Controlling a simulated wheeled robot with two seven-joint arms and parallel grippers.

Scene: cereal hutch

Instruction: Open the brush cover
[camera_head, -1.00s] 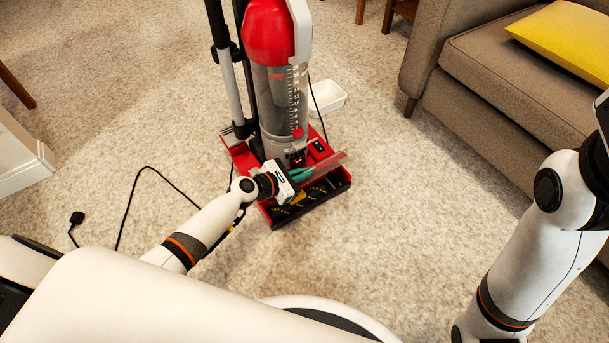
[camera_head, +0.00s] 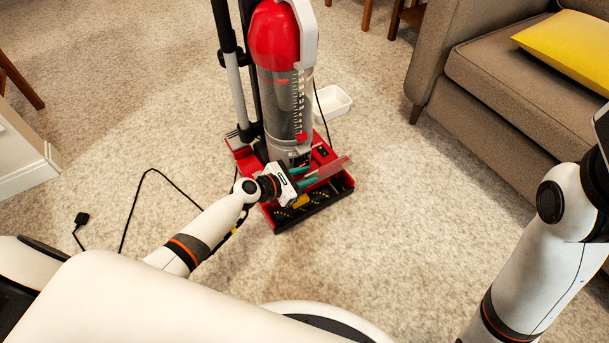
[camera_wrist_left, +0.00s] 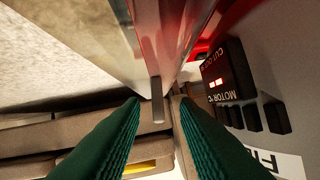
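The brush cover (camera_head: 332,169) is a reddish see-through panel at the front of the upright red vacuum (camera_head: 283,40). It stands tilted up, and the dark brush bay (camera_head: 318,205) with yellow parts shows below it. My left gripper (camera_head: 307,176) is at the cover's left end, with its green fingers apart. In the left wrist view, the fingers of the left gripper (camera_wrist_left: 160,115) are spread with a gap between them. The cover (camera_wrist_left: 170,30) rises beyond them, with a grey strip along its near end. Whether a finger touches it is unclear. My right gripper is out of view.
A white tray (camera_head: 333,102) lies behind the vacuum. A black cord with a plug (camera_head: 82,218) runs over the carpet at left. A brown sofa (camera_head: 500,75) with a yellow cushion (camera_head: 575,45) stands at right. Carpet before the vacuum is clear.

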